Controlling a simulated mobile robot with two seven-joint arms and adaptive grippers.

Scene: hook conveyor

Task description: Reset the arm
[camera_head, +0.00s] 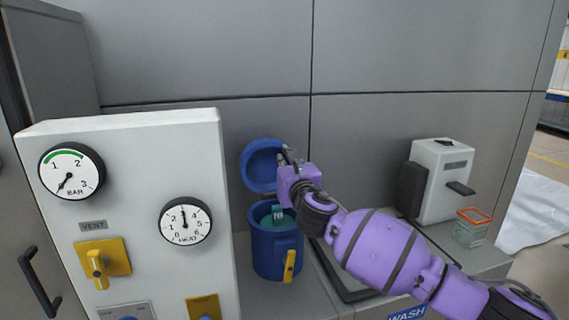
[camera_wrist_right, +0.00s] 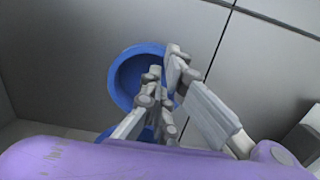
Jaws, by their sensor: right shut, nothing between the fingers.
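My right arm (camera_head: 378,250) is purple and reaches in from the lower right in the head view. Its gripper (camera_head: 287,155) is beside the raised round lid of a blue pot. In the right wrist view the gripper (camera_wrist_right: 168,92) is shut and empty, with its fingers in front of the blue lid (camera_wrist_right: 135,78). I cannot tell whether the fingers touch the lid. The blue pot (camera_head: 268,255) stands below with its lid (camera_head: 260,166) open, a teal item (camera_head: 278,213) inside and a yellow handle on its front. My left gripper is not in view.
A white panel (camera_head: 140,140) with two dials and yellow valve handles stands left of the pot. A white dispenser (camera_head: 446,165) and a clear orange-rimmed container (camera_head: 471,232) stand at the right. A dark tray edge (camera_head: 335,272) lies under my arm. A grey wall is behind.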

